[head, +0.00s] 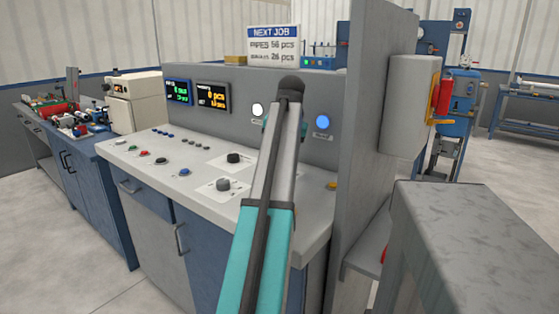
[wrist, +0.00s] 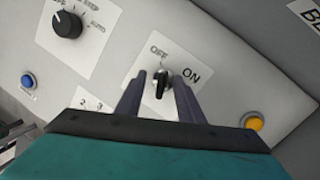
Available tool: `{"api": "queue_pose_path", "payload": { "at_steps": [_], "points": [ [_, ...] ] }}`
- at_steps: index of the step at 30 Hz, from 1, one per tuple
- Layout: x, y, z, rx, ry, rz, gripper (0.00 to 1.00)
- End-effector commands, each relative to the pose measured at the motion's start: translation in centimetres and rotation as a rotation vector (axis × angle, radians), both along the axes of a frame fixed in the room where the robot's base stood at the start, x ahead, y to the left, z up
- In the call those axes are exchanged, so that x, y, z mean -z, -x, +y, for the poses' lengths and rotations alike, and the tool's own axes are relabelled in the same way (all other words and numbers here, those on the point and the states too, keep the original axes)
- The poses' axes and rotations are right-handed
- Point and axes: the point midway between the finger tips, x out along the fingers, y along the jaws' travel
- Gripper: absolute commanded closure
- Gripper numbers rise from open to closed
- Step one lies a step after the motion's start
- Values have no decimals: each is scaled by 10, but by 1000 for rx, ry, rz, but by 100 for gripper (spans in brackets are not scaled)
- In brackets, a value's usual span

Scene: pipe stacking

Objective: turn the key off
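A small black key switch (wrist: 162,84) sits on a white label plate marked OFF and ON in the wrist view. OFF is printed above it and ON to its upper right. Its handle stands nearly upright in the picture; I cannot tell for certain which mark it points to. My gripper (wrist: 159,76) is open, with one dark finger on each side of the key switch and a visible gap to each. I cannot tell how deep the fingertips reach. In the head view, my arm hides the key switch and most of my gripper.
The control panel (head: 130,158) has several buttons and black knobs. A black rotary knob (wrist: 67,24), a blue button (wrist: 28,81) and a yellow button (wrist: 253,122) surround the key plate. A grey upright wall (head: 365,60) bounds the panel's right side.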

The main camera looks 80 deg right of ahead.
Motion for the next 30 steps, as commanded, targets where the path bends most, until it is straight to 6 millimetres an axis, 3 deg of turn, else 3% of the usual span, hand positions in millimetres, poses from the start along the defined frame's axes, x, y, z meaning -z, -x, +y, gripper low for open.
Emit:
{"api": "queue_pose_path", "payload": {
  "at_steps": [8,30],
  "points": [
    [-4,0,0,0,0,0,66],
    [-53,0,0,0,0,0,66]
  ]
}}
